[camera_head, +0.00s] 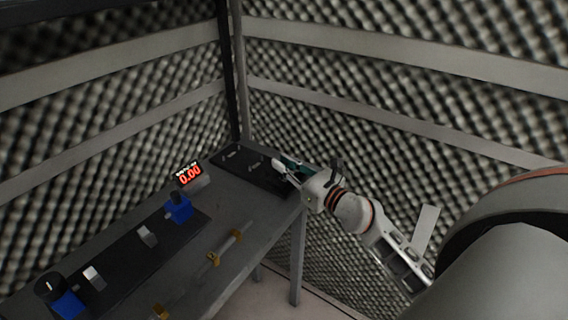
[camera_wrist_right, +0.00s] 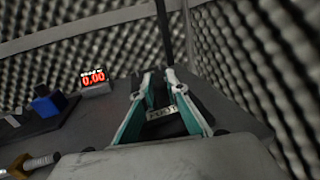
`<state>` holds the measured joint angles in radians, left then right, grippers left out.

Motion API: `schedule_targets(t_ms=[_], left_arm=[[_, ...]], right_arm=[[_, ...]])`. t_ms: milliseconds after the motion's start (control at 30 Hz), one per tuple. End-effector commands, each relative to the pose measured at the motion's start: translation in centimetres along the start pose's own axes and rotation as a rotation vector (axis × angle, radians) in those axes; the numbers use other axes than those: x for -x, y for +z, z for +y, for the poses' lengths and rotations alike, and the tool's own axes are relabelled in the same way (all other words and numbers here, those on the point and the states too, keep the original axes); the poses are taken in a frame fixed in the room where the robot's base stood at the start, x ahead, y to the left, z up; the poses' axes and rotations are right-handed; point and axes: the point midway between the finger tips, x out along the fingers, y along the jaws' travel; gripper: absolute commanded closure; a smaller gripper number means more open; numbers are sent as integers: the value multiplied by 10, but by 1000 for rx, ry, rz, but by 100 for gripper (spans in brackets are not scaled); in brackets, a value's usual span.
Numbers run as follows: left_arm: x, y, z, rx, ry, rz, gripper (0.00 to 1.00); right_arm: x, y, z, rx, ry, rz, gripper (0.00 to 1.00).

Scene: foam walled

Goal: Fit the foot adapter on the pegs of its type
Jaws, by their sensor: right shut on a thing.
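My right gripper (camera_head: 283,166) reaches in from the right over the far end of the table. It is low over a dark board (camera_head: 244,176) with small grey raised pieces on it. In the right wrist view the two teal-lined fingers of my right gripper (camera_wrist_right: 158,84) close in on a dark shape. I take this held thing to be the foot adapter, but its outline is mostly hidden by the fingers. I cannot tell whether it touches the board or any pegs. My left gripper is not in view.
A display (camera_head: 188,176) reading 0.00 stands at the table's back edge. A long dark fixture (camera_head: 120,262) bears blue blocks (camera_head: 178,208) and grey blocks (camera_head: 147,236). A brass-and-grey rod (camera_head: 226,246) lies near the front edge. Foam walls close in behind the table.

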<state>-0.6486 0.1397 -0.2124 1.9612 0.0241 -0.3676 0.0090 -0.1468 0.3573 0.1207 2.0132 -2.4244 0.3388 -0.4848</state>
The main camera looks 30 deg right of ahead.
Motion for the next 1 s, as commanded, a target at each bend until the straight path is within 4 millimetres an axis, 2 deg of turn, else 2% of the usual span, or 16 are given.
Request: schedule_targets(t_ms=[267,300,367,767,867,1000], left_arm=[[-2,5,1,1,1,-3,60],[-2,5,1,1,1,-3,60],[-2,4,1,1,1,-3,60],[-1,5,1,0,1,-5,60],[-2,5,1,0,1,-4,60],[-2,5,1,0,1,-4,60]], right_arm=[[0,-7,0,-1,0,0,100],[0,-6,0,-1,0,-1,79],[0,-5,0,-1,0,-1,67],[3,-7,0,-1,0,2,67],[12,-8,0,-2,1,3,67],[34,-8,0,1,0,4,67]])
